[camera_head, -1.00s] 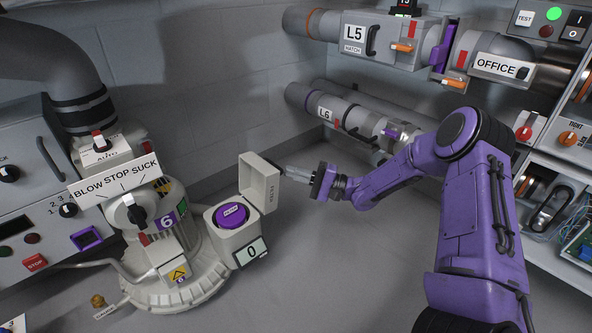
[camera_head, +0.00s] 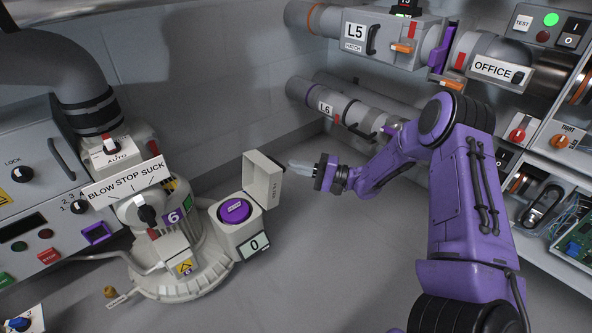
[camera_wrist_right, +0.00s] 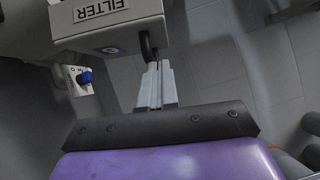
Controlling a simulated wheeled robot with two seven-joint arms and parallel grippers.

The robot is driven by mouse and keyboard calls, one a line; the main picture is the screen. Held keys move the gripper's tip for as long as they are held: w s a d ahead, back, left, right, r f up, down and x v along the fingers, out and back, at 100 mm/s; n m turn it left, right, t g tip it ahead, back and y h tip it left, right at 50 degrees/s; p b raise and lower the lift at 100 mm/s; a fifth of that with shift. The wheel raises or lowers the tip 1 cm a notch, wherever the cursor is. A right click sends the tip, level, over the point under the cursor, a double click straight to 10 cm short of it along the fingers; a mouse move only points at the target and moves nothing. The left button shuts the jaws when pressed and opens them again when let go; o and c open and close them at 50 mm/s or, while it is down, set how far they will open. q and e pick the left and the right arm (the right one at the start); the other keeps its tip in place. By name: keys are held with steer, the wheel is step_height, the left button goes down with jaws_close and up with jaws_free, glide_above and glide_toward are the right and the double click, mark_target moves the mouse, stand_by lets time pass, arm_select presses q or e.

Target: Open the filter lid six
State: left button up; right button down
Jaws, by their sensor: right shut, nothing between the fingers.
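The filter box (camera_head: 240,236) of unit six is a pale box with a round purple filter (camera_head: 234,211) inside its open top. Its filter lid (camera_head: 263,178) stands raised on the far right side of the box, clear of the opening. My right gripper (camera_head: 291,164) is shut and empty, just right of the raised lid. In the right wrist view, the closed fingers (camera_wrist_right: 157,85) point toward the lid marked FILTER (camera_wrist_right: 110,22), by a dark handle (camera_wrist_right: 148,47). Whether they touch it is unclear. My left gripper is out of view.
The blower six base (camera_head: 180,283) with its BLOW STOP SUCK sign (camera_head: 125,182) stands left of the box. Pipes L5 (camera_head: 355,31) and L6 (camera_head: 325,108) run along the back wall. Floor is free right of the box.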

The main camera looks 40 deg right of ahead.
arm_select(q)
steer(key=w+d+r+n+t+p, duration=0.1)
steer(key=p, duration=0.1)
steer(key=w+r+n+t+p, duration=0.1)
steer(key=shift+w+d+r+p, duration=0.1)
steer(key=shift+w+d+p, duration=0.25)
steer(key=shift+p, duration=0.05)
arm_select(e)
steer(key=w+d+v, duration=0.1)
steer(key=v, duration=1)
steer(key=shift+s+d+f, duration=0.2)
steer(key=shift+s+d, duration=0.05)
steer(key=shift+d, duration=0.1)
